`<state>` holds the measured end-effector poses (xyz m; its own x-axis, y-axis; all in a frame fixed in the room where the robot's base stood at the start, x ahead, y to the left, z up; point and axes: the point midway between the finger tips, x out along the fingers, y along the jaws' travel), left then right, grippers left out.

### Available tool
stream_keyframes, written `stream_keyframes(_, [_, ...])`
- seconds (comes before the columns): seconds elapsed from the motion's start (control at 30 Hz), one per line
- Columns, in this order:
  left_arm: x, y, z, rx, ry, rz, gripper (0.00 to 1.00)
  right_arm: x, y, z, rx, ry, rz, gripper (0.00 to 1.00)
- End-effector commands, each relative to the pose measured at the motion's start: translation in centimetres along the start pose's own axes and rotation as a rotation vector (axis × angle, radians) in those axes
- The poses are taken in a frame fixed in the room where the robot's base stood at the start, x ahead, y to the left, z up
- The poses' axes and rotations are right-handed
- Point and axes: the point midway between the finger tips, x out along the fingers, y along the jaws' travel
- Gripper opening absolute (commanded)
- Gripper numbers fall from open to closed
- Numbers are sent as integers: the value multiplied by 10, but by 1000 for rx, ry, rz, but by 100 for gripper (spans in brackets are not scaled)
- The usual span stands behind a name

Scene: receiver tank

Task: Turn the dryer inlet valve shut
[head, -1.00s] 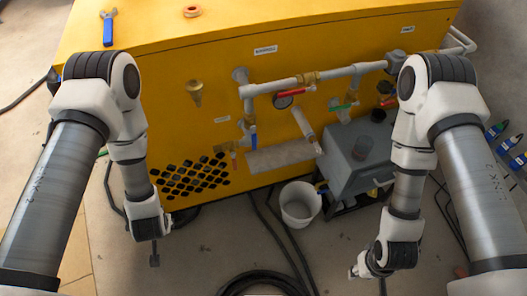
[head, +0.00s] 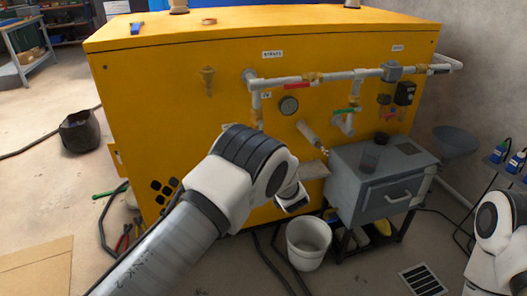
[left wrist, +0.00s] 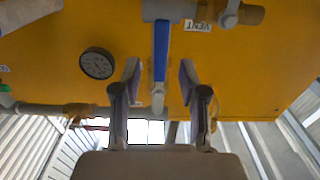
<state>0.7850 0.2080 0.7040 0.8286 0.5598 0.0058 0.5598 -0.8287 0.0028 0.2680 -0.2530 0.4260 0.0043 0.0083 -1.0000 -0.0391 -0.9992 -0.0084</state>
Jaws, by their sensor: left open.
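The blue valve lever (left wrist: 160,50) shows in the left wrist view, pointing along the picture's vertical, with its grey pipe fitting (left wrist: 165,10) at the top. No label in sight clearly names it as the dryer inlet. My left gripper (left wrist: 158,82) is open, with one finger on each side of the lever and gaps to both. I cannot tell how deep the lever sits between them. In the head view my left arm hides the lever and the left gripper. My right gripper is out of view.
A pressure gauge (head: 289,105), a red handle (head: 297,85) and a green handle (head: 347,110) sit on the pipework of the yellow cabinet (head: 150,100). A grey box (head: 345,195) and a white bucket (head: 309,240) stand in front. A VENT label (left wrist: 197,25) is beside the lever.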

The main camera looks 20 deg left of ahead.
Motion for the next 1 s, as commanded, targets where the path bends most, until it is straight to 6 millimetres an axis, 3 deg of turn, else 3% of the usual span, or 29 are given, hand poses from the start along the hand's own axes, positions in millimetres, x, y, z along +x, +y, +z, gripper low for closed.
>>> stream_keyframes(0.23, [44, -1, 3, -2, -2, -2, 43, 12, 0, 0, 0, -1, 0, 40])
stream_keyframes(0.53, [51, -1, 2, 2, -3, 0, 43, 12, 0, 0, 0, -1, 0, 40])
stream_keyframes(0.57, [51, -1, 2, 2, -3, 0, 36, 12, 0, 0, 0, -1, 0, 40])
stream_keyframes(0.67, [51, -1, 2, 2, -3, 0, 0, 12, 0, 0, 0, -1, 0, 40])
stream_keyframes(1.0, [53, -1, 2, 8, -2, 0, 0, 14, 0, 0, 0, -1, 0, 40])
